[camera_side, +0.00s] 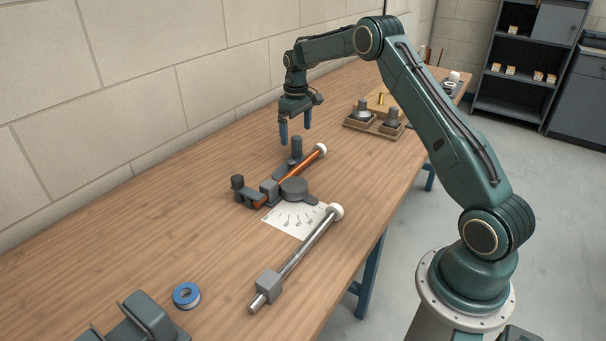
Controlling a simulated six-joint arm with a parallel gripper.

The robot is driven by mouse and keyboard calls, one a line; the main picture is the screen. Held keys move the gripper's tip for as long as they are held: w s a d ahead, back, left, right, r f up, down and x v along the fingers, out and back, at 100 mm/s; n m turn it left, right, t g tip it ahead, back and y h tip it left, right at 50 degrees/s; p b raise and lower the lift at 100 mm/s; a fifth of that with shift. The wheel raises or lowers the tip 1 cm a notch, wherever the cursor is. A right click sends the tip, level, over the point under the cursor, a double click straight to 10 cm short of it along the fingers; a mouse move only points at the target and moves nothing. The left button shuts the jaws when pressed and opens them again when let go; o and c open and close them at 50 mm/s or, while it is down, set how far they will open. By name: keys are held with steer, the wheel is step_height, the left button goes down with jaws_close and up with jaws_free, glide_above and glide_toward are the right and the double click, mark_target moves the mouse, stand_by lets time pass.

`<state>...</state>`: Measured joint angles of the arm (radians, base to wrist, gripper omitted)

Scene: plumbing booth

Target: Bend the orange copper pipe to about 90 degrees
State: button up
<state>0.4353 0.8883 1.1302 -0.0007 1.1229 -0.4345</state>
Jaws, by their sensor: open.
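The orange copper pipe (300,168) lies straight in the bender, beside its round grey former (293,189). A white angle chart (292,219) lies on the table beside the former. A steel lever (305,247) with a white round end (336,211) and a grey block (268,286) lies to the right of the chart. My gripper (295,136) is open and empty, pointing down above the table, behind the grey upright post (296,147).
A roll of blue tape (186,295) and a grey fixture (147,318) are at the near left of the wooden table (130,235). A wooden stand with metal fittings (378,122) is behind, to the right. A block wall (130,85) runs along the table's left side.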

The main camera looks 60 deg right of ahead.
mark_target(298, 137)
steer(key=shift+f, duration=2.1)
steer(key=shift+c, duration=0.2)
steer(key=c, duration=1.4)
steer(key=shift+o, duration=0.2)
steer(key=shift+s+d, duration=0.1)
steer(key=shift+s, duration=0.05)
steer(key=shift+s+d+m, duration=0.3)
steer(key=shift+s+m, duration=0.15)
steer(key=shift+s, duration=0.1)
steer(key=shift+s+d+m, duration=0.3)
steer(key=shift+s+m, duration=0.15)
steer(key=shift+s, duration=0.1)
